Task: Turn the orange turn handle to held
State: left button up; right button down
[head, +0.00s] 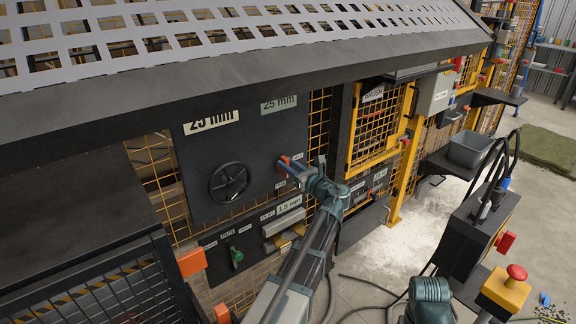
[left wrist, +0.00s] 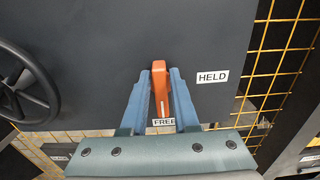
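The orange turn handle (left wrist: 160,85) is on a dark upright panel (left wrist: 100,45). In the left wrist view it points down to the FREE label (left wrist: 164,122). The HELD label (left wrist: 213,77) is to its right. In the head view the handle (head: 282,164) shows as a small orange piece, partly hidden by my left gripper (head: 290,168). In the left wrist view the left gripper's (left wrist: 160,78) fingers are apart, one on each side of the handle. Narrow gaps seem to show beside it; contact is not clear.
A black handwheel (head: 229,182) is on the same panel to the left. Below are a green knob (head: 236,257) and a lower labelled panel. Yellow mesh (head: 322,112) borders the panel on the right. A dark sloped ledge (head: 230,75) overhangs above.

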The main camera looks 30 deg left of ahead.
pick_arm(q)
grip_shut()
jog(key=shift+n, duration=0.3)
jog(key=n, duration=0.5)
jog(key=s+f+n+b, duration=0.1)
jog(key=n, duration=0.5)
jog(key=f+n, duration=0.1)
jog(key=n, duration=0.5)
jog(key=shift+s+a+b, duration=0.3)
jog(key=shift+s+b, duration=0.05)
jog(key=shift+b, duration=0.05)
jog(key=shift+n, duration=0.3)
jog(key=shift+o, duration=2.2)
grip_release()
